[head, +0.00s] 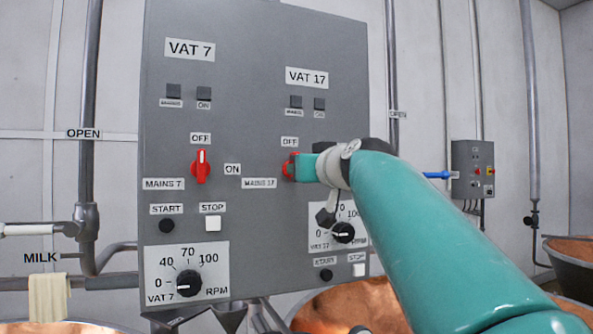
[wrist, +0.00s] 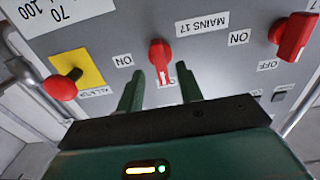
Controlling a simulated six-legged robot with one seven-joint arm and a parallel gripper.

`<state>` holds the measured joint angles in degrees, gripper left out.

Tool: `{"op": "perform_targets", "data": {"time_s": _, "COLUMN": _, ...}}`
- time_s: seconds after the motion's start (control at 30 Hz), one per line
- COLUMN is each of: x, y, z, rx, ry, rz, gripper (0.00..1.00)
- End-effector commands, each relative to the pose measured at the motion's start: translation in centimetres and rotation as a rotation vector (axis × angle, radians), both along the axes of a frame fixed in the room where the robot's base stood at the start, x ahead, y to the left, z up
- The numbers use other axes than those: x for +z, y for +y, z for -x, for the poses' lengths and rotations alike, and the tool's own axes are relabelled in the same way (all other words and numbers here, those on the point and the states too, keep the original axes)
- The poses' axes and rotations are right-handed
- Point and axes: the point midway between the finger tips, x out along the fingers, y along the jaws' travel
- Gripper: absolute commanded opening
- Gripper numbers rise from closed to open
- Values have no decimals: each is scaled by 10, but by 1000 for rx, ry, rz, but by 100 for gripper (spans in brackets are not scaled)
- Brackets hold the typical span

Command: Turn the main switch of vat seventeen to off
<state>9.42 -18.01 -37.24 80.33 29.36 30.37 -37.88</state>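The red main switch of vat 17 (wrist: 160,56) is in the middle of the wrist view, beside the label MAINS 17. Its handle runs up and down the picture, with the narrow end toward the partly covered OFF label (wrist: 168,82); its ON label (wrist: 122,61) is to the left. My gripper (wrist: 157,74) is open, one finger on each side of the handle, with gaps visible. Contact is not seen. In the head view my gripper (head: 301,167) is at the panel and hides most of this switch (head: 288,170).
The grey panel (head: 262,90) also carries the red vat 7 switch (head: 201,167), upright toward OFF, and speed dials. In the wrist view a red mushroom button (wrist: 62,87) on a yellow plate is at the left. Copper vats (head: 352,305) stand below.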

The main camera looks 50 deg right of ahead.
Motion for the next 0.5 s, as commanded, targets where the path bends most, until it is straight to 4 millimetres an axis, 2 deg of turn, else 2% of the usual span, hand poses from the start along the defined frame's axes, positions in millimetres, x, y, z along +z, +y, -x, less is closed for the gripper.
{"op": "perform_targets", "data": {"time_s": 0.03, "x": 1, "y": 6, "z": 12, "rx": -1, "ry": -4, "rz": 0, "gripper": 36}}
{"op": "perform_targets", "data": {"time_s": 0.3, "x": 0, "y": 35, "z": 61, "rx": -1, "ry": -2, "rz": 1, "gripper": 36}}
{"op": "perform_targets", "data": {"time_s": 0.5, "x": 0, "y": 48, "z": 81, "rx": 0, "ry": 1, "rz": 0, "gripper": 36}}
